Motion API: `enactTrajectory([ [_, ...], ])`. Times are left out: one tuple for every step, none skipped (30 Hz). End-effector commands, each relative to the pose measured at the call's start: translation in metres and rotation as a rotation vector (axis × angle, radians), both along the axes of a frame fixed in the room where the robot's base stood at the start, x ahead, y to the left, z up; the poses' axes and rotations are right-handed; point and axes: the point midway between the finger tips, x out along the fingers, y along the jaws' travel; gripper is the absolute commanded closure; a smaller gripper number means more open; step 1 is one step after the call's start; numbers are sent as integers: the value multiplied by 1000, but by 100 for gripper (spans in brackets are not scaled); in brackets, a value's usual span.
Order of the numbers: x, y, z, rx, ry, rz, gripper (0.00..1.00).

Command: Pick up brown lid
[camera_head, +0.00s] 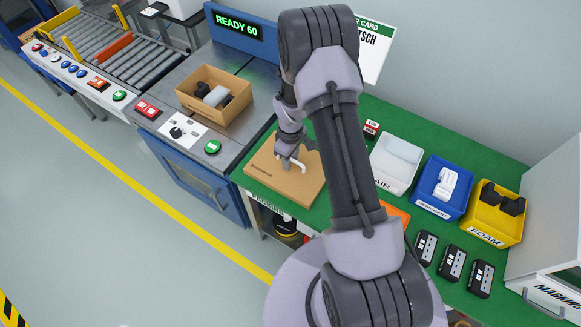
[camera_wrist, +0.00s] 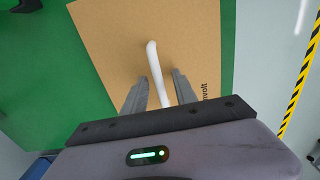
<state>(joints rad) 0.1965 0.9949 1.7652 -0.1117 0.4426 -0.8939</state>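The brown lid (camera_head: 262,172) is a flat cardboard-coloured panel with a white bar handle, lying on the green worktop. It fills much of the wrist view (camera_wrist: 195,40), with dark printed text near its right edge. The white handle (camera_wrist: 153,58) stands out from the lid's middle and runs back between my fingers. My gripper (camera_head: 288,154) is over the lid at the handle. In the wrist view my gripper (camera_wrist: 160,78) is open, one finger on each side of the handle, with visible gaps. The handle's near end is hidden by my gripper.
An open cardboard box (camera_head: 208,112) with dark and grey items stands on the grey turntable station. White (camera_head: 397,160), blue (camera_head: 432,208) and yellow (camera_head: 488,235) bins and several black devices (camera_head: 453,262) occupy the green bench to the right. A wall rises behind the bench.

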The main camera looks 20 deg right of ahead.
Motion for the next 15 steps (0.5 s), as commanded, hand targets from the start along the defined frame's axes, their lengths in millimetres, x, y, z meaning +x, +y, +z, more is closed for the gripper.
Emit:
enactTrajectory([
  [0, 0, -5, 0, -1, 0, 66],
  [0, 0, -5, 0, -1, 0, 66],
  [1, 0, -4, 0, -1, 0, 66],
  [1, 0, -3, 0, -1, 0, 66],
  [0, 0, -3, 0, -1, 0, 66],
  [0, 0, -3, 0, -1, 0, 68],
  [0, 0, -3, 0, -1, 0, 74],
  [0, 0, -3, 0, -1, 0, 80],
  [0, 0, -3, 0, -1, 0, 88],
  [0, 0, -3, 0, -1, 0, 93],
  [0, 0, -3, 0, -1, 0, 99],
  [0, 0, -3, 0, -1, 0, 100],
  [0, 0, -3, 0, -1, 0, 100],
  [0, 0, -3, 0, -1, 0, 100],
  [0, 0, -3, 0, -1, 0, 100],
])
